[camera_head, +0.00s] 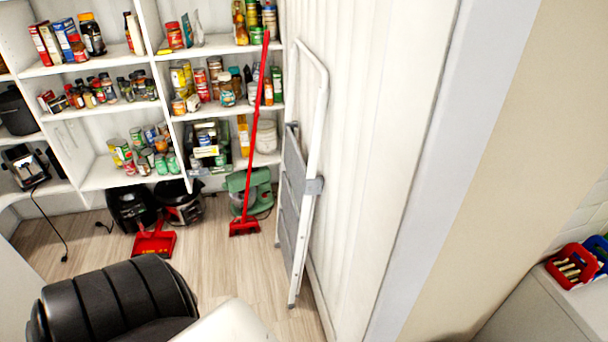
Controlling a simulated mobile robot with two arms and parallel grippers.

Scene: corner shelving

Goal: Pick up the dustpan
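The red dustpan (154,242) lies on the wooden floor below the shelving, in front of two dark appliances. A thin upright part of it rises at its back edge. A red broom (255,140) with a long handle stands to its right, head on the floor and handle leaning up against the shelves. My arm, a black ribbed link with a white part, fills the lower left of the view, nearer the camera than the dustpan and apart from it in the picture. Neither of my grippers shows.
White corner shelves (111,71) hold jars, cans and boxes. Black appliances (183,205) and a green mixer (249,190) stand behind the dustpan. A folded step ladder (300,190) leans on the right wall.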

